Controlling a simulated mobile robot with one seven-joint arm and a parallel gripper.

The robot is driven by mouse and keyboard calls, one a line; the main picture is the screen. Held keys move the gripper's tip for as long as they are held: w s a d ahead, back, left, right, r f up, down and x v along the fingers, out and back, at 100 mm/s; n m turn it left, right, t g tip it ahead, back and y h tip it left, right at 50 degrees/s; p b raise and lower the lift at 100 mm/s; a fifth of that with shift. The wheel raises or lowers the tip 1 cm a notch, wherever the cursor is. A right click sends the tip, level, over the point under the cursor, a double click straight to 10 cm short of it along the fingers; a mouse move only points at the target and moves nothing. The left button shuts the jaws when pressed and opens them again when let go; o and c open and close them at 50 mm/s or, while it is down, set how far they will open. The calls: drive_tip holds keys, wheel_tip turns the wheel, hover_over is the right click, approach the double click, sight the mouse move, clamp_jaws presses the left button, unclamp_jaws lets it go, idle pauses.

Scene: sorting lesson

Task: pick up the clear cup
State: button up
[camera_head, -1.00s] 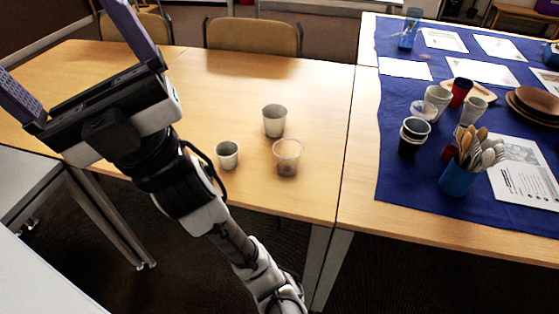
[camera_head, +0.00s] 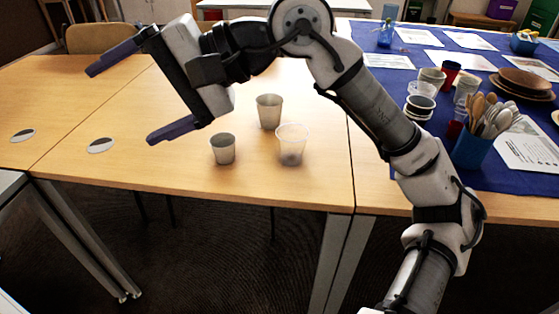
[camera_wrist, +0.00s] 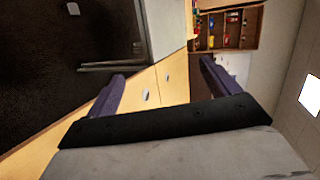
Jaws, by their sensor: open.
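The clear cup (camera_head: 291,146) stands upright on the wooden table near its front edge, right of two grey cups. The larger grey cup (camera_head: 269,111) stands behind and left of it, and the smaller grey cup (camera_head: 223,149) stands to its left. My gripper (camera_head: 120,98) is open and empty above the table, left of the cups, its fingers pointing left. In the wrist view its two fingers (camera_wrist: 160,85) are spread with nothing between them, and no cup shows there.
A blue cloth (camera_head: 500,174) on the right table holds papers, stacked cups, brown bowls (camera_head: 523,84) and a blue holder (camera_head: 470,151) of wooden spoons. The left part of the table (camera_head: 70,110) is clear except for two round inserts. A chair (camera_head: 104,38) stands behind.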

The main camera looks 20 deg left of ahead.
drive_tip(key=w+d+f+n+t+h+b, duration=0.1)
drive_tip(key=w+d+f+t+h+b, duration=0.2)
drive_tip(key=w+d+t, duration=0.45)
drive_tip(key=w+d+f+n+t+h+b, duration=0.1)
drive_tip(key=w+d+f+t+h, duration=0.35)
drive_tip(key=w+d, duration=0.6)
drive_tip(key=b, duration=0.2)
approach(295, 129)
drive_tip(key=f, duration=0.1)
drive_tip(key=a+f, duration=0.1)
drive_tip(key=f, duration=0.1)
drive_tip(key=a+f+b, duration=0.1)
drive_tip(key=f, duration=0.1)
drive_tip(key=shift+w+a+f, duration=0.1)
drive_tip(key=shift+w+f, duration=0.05)
drive_tip(key=shift+f, duration=0.05)
drive_tip(key=c, duration=1.3)
